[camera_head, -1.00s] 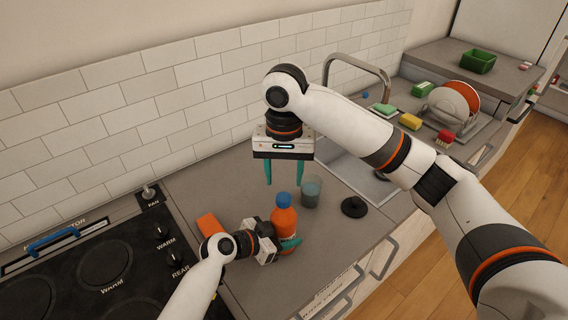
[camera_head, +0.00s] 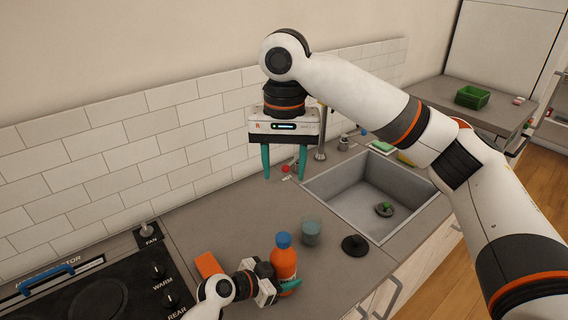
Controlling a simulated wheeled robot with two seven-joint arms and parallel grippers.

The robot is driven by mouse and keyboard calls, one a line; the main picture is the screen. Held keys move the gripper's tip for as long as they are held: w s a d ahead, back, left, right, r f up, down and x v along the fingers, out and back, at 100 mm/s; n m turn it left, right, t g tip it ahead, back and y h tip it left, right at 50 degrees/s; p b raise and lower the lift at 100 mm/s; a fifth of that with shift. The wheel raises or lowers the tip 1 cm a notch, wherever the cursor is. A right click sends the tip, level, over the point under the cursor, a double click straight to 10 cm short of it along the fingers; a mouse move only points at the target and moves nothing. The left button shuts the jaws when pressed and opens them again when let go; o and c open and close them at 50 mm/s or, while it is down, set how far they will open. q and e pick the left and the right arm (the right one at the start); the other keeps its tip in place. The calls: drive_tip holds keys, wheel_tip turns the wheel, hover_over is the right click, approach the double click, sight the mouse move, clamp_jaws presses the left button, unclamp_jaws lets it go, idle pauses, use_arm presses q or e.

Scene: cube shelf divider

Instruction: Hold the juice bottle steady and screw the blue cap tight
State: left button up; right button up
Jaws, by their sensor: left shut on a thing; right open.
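The orange juice bottle (camera_head: 284,265) stands upright on the grey counter. The blue cap (camera_head: 283,240) sits on top of its neck; how tight it is cannot be told. My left gripper (camera_head: 288,285) is shut around the lower part of the bottle, with a teal finger showing at its right side. My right gripper (camera_head: 283,172) is open and empty, fingers pointing down. It is well above the cap and apart from it.
A grey glass (camera_head: 311,233) stands close behind and right of the bottle. A black round lid (camera_head: 355,246) lies to the right. An orange block (camera_head: 208,265) lies left. The stove (camera_head: 100,290) is at left, the sink (camera_head: 350,185) at right. A green bin (camera_head: 472,97) stands far right.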

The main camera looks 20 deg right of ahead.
use_arm(q)
drive_tip(key=o, duration=1.2)
drive_tip(key=shift+c, duration=0.2)
drive_tip(key=shift+a, duration=0.1)
drive_tip(key=v, duration=1.2)
